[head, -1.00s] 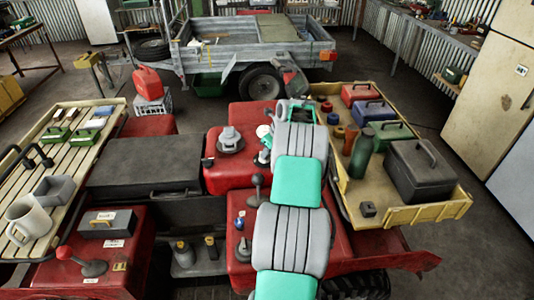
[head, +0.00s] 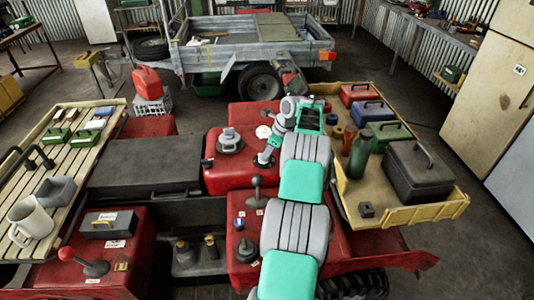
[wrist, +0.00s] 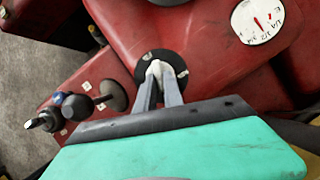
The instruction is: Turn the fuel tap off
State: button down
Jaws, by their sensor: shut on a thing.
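The fuel tap (wrist: 145,67) is a black round plate with pale marks on the red bodywork, with a pale grey lever on it, in the wrist view. My gripper (wrist: 159,74) is shut on that lever, one grey finger on each side. The fingers hide part of the lever and plate, so I cannot read the tap's position. In the head view my gripper (head: 264,160) reaches down at the right side of the red tank, and the tap is mostly hidden there.
A white fuel gauge (wrist: 264,20) lies right of the tap. A grey filler cap (head: 230,140) stands to its left in the head view. A black-knobbed lever (head: 257,183) rises nearby. The right rack (head: 425,212) carries a black box (head: 418,172) and a green bottle (head: 360,155).

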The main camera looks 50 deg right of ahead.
jog(key=shift+r, duration=0.1)
jog(key=c, duration=1.5)
grip_release()
jog(key=shift+o, duration=0.2)
jog(key=shift+r, duration=0.3)
notch_tip(320, 180, up, 3)
jog(key=shift+f, duration=0.15)
jog(key=s+a+r+b, duration=0.4)
jog(key=s+a+r, duration=0.5)
jog(key=s, duration=0.1)
jog(key=shift+s+r, duration=0.25)
jog(key=shift+r, duration=0.05)
jog(key=shift+a, duration=0.1)
